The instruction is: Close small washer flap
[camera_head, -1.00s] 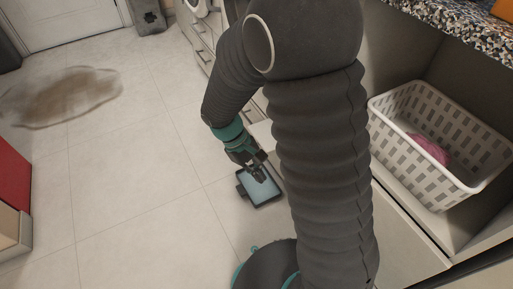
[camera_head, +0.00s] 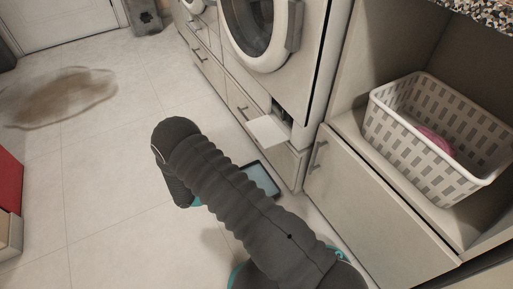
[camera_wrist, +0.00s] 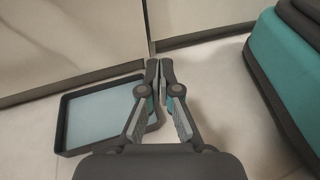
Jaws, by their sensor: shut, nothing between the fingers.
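The small washer flap (camera_head: 268,131) is a white panel folded down and open below the round washer door (camera_head: 262,30). A dark opening (camera_head: 282,112) shows behind it. My gripper (camera_wrist: 163,68) is shut and empty in the wrist view, low over the floor. Its fingertips point toward the pale cabinet fronts and sit beside the dark shallow tray (camera_wrist: 66,125). In the head view my arm hides the gripper. The flap is not recognisable in the wrist view.
The tray with a light-blue inside (camera_head: 263,177) lies on the floor in front of the washer cabinet. A white laundry basket (camera_head: 425,150) with a pink cloth (camera_head: 434,141) stands in the shelf at right.

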